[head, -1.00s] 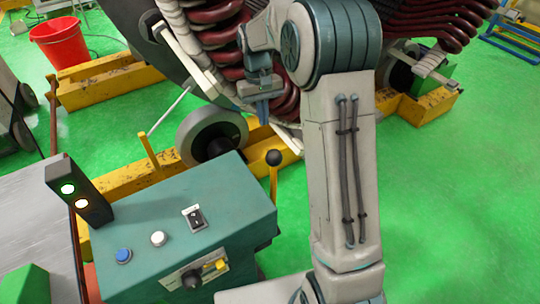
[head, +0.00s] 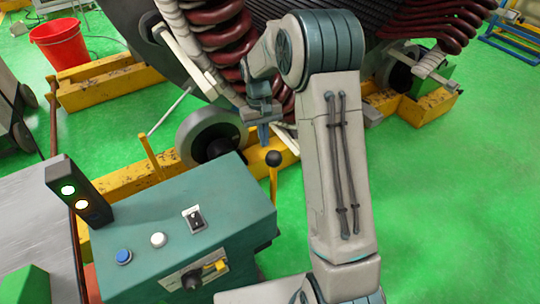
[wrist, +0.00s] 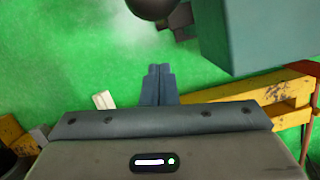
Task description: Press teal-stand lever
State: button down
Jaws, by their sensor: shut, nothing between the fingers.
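The teal stand (head: 185,225) is at the lower left in the head view. Its lever is a yellow rod with a black ball knob (head: 273,158), standing upright at the stand's right side. My gripper (head: 263,143) points down just behind and slightly left of the knob in the picture, its fingers shut and empty. In the wrist view the shut fingertips (wrist: 159,70) are in the middle, the dark knob (wrist: 150,8) is at the top edge, ahead of the fingertips, and the teal stand (wrist: 275,35) is at the upper right. A gap shows between fingertips and knob.
The stand top has a blue button (head: 123,256), a white button (head: 158,239) and a black switch (head: 194,219). A light post (head: 77,190) rises at its left. The large stator (head: 215,45), a roller wheel (head: 208,140) and yellow beams lie behind. Green floor is clear at right.

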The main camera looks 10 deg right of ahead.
jog(key=shift+s+d+f+p, duration=0.1)
jog(key=shift+s+f+p, duration=0.05)
jog(key=shift+s+f, duration=0.55)
jog(key=shift+s+d+f+p, duration=0.15)
jog(key=shift+s+f, duration=0.3)
jog(key=shift+s, duration=0.5)
jog(key=shift+s+d+f+p, duration=0.1)
jog(key=shift+s+f+p, duration=0.05)
jog(key=shift+s+f, duration=0.55)
jog(key=shift+s+r, duration=0.1)
